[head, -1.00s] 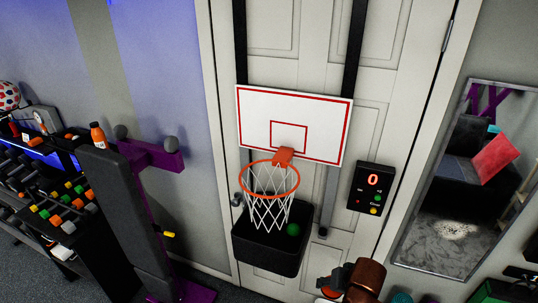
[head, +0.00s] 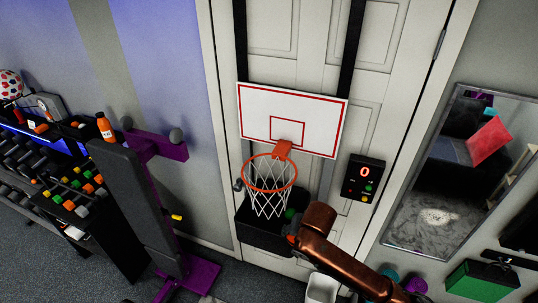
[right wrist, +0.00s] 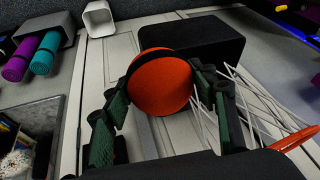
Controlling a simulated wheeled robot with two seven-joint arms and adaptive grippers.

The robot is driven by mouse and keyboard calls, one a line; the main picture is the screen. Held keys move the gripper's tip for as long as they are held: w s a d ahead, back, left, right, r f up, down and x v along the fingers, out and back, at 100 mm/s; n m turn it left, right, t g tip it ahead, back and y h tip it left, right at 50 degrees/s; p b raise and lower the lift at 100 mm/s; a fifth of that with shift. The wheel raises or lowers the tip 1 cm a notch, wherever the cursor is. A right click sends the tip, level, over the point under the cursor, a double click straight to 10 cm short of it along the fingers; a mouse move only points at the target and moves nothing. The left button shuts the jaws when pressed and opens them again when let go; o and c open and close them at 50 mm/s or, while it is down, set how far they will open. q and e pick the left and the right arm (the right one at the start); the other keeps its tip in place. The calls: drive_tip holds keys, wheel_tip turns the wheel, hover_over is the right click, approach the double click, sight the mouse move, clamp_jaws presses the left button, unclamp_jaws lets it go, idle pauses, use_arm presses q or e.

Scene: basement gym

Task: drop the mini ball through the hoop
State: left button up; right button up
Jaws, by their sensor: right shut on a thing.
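An orange mini ball (right wrist: 160,82) fills the space between the green-padded fingers of my right gripper (right wrist: 162,88), which is shut on it in the right wrist view. The orange hoop (head: 270,173) with white net hangs on a white backboard (head: 291,120) on the door. In the right wrist view the net (right wrist: 262,108) is right of the ball, apart from it. My left gripper is not in view.
A score box (head: 363,178) showing 0 is right of the backboard. A purple-framed bench (head: 135,190) stands left, a mirror (head: 440,180) right.

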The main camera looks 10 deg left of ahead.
drive_tip(key=w+a+r, duration=0.3)
drive_tip(key=a+r, duration=1.3)
drive_tip(key=r, duration=0.5)
drive_tip(key=w+d+f, duration=0.1)
drive_tip(key=w+f, duration=0.2)
drive_tip(key=w, duration=1.3)
drive_tip(key=shift+d+f, duration=0.15)
drive_tip(key=shift+d, duration=0.2)
drive_tip(key=o, duration=1.1)
drive_tip(key=shift+s+a, duration=0.1)
drive_tip(key=shift+s, duration=0.05)
